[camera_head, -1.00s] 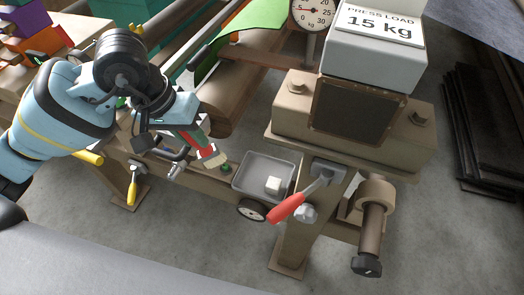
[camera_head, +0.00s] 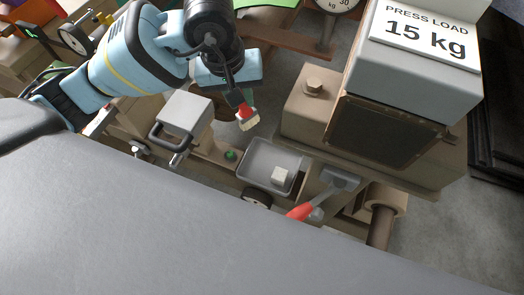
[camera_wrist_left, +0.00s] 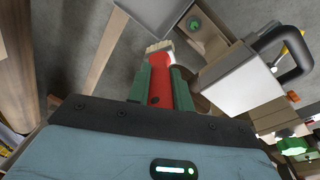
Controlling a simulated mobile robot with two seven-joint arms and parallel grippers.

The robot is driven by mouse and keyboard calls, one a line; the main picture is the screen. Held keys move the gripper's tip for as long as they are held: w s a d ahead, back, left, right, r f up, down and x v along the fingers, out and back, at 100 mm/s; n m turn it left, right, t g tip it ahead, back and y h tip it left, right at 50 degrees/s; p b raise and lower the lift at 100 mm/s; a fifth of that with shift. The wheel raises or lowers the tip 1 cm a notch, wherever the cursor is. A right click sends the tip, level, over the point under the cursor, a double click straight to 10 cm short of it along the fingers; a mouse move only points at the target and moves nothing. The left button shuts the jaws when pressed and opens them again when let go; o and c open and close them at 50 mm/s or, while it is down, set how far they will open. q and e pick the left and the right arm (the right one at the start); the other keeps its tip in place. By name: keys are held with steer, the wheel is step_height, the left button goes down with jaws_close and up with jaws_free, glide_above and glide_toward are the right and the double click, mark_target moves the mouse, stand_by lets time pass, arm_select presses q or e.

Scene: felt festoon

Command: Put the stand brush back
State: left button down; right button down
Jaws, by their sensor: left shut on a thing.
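The stand brush (camera_head: 248,116) has a red handle and pale bristles. My left gripper (camera_head: 242,101) is shut on its handle and holds it in the air behind the grey tray (camera_head: 246,170), with the bristles facing down toward the tray side. In the left wrist view, the brush (camera_wrist_left: 159,87) sits between the two green fingers of my left gripper (camera_wrist_left: 152,80), its bristles pointing away past the fingertips. The gripper hides part of the handle. I cannot make out a brush holder. My right gripper is not in view.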

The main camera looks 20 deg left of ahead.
arm_select(q)
steer(key=d+f+n+g+y, duration=0.1)
steer(key=d+f+n, duration=0.3)
steer(key=f, duration=0.7)
steer(key=shift+w+d+n+g+p, duration=0.15)
steer(key=shift+d+n+g+p, duration=0.25)
steer(key=shift+n, duration=0.7)
steer(key=shift+a, duration=0.1)
steer(key=shift+f, duration=0.2)
steer(key=c, duration=1.3)
jaws_free()
steer(key=shift+o, duration=0.2)
step_height(320, 180, up, 12)
steer(key=shift+r+p, duration=0.2)
steer(key=shift+p, duration=0.1)
